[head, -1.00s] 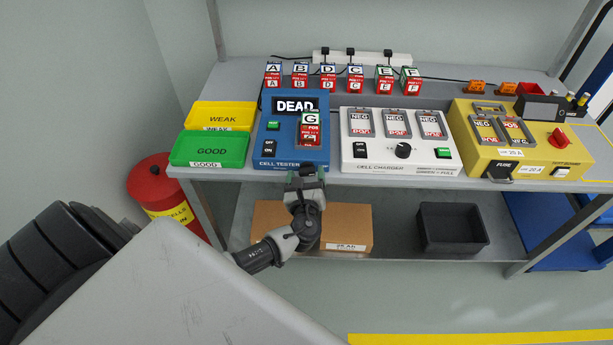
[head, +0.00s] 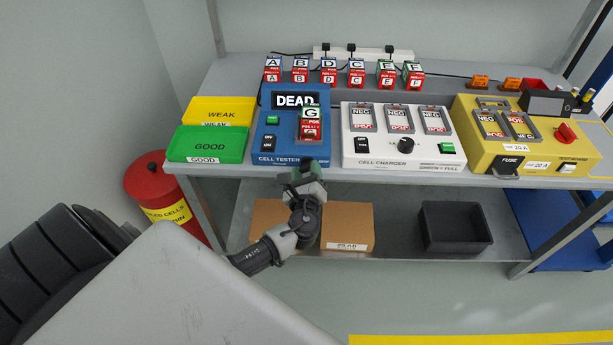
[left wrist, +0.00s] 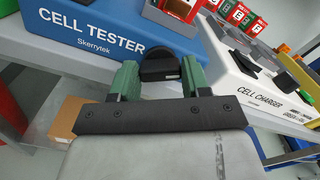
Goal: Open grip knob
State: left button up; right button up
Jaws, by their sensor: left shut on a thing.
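The blue cell tester (head: 262,140) stands on the bench, its display reading DEAD, with cell G (head: 311,127) in its slot. My left gripper (head: 309,171) is at the tester's lower front edge, right of its label. In the left wrist view, its green fingers (left wrist: 160,76) are shut on the black grip knob (left wrist: 160,63), which sits on the front of the tester (left wrist: 75,32). My right gripper is not in view.
The white cell charger (head: 398,160) stands close right of the tester, and a yellow fuse device (head: 535,158) beyond it. Green (head: 205,146) and yellow (head: 217,111) trays are at left. A cardboard box (head: 345,226) and a dark bin (head: 455,228) are on the lower shelf.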

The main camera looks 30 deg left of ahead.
pick_arm(q)
jog(key=n+b, duration=0.4)
jog(key=f+n+b, duration=0.1)
jog(key=n, duration=0.1)
jog(key=shift+s+n+b, duration=0.1)
jog(key=shift+n+b, duration=0.2)
jog(key=shift+b, duration=0.1)
jog(key=n+b, duration=0.3)
jog(key=shift+n, duration=0.4)
jog(key=shift+r+n+b, duration=0.1)
jog(key=shift+n+b, duration=0.5)
jog(key=shift+n, duration=0.1)
jog(key=o, duration=0.9)
jog(key=shift+r, duration=0.15)
jog(key=b+v, duration=0.1)
jog(key=v, duration=0.9)
jog(key=shift+s+d, duration=0.15)
jog(key=shift+s, duration=0.2)
